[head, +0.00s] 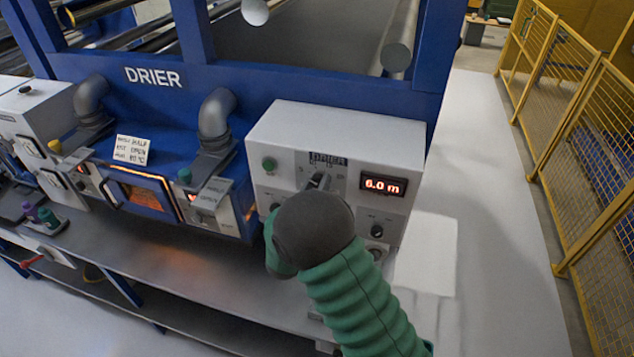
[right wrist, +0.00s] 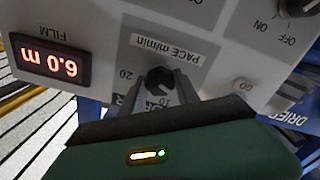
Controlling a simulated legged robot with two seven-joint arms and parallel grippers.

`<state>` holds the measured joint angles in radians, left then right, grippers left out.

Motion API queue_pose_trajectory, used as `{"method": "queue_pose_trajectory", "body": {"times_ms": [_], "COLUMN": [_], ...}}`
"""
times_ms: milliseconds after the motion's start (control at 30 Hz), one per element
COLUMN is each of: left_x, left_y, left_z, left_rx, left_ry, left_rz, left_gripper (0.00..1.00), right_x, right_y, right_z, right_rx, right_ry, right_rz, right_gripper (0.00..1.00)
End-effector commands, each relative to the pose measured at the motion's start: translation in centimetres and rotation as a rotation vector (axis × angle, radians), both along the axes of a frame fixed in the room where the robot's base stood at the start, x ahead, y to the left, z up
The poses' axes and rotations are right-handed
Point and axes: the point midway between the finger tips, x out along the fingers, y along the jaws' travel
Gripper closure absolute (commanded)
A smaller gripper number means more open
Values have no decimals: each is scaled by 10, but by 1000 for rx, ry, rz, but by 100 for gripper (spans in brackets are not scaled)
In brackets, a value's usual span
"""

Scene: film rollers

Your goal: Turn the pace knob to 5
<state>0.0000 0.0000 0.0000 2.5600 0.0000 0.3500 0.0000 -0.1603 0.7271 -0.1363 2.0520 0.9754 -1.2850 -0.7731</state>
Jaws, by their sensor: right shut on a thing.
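The control box (head: 270,125) is light grey and stands at the right end of the drier. The pace knob (right wrist: 160,79) is small and black, under an upside-down "PACE m/min" label in the right wrist view. A 20 mark is beside it and a partly hidden number is close by. My right gripper (head: 318,181) is at the box front, and in the right wrist view its two fingers (right wrist: 160,92) are shut on the knob. In the head view the gripper and green arm hide most of the knob and scale. I cannot read the knob's pointer. My left gripper is not in view.
A red film display (head: 384,186) reads 6.0 m, right of the gripper. A green button (head: 269,164) and black knob (head: 377,231) are also on the box. The ON/OFF knob (right wrist: 298,6) shows in the right wrist view. A yellow fence (head: 570,115) stands beyond clear floor at right.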

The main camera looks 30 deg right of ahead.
Motion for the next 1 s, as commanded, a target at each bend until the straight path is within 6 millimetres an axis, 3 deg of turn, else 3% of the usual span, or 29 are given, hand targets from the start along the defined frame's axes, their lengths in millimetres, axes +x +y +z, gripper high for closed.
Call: {"method": "queue_pose_trajectory", "body": {"times_ms": [800, 833, 1000], "left_x": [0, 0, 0], "left_y": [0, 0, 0], "left_z": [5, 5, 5], "left_rx": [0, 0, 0], "left_ry": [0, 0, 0], "left_rz": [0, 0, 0], "left_gripper": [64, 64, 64], "right_x": [0, 0, 0], "right_y": [2, 2, 2], "right_z": [-5, -5, -3], "right_rx": [-76, -76, -78], "right_ry": [106, 106, 102], "right_rz": [4, 4, 3], "right_gripper": [100, 59, 41]}}
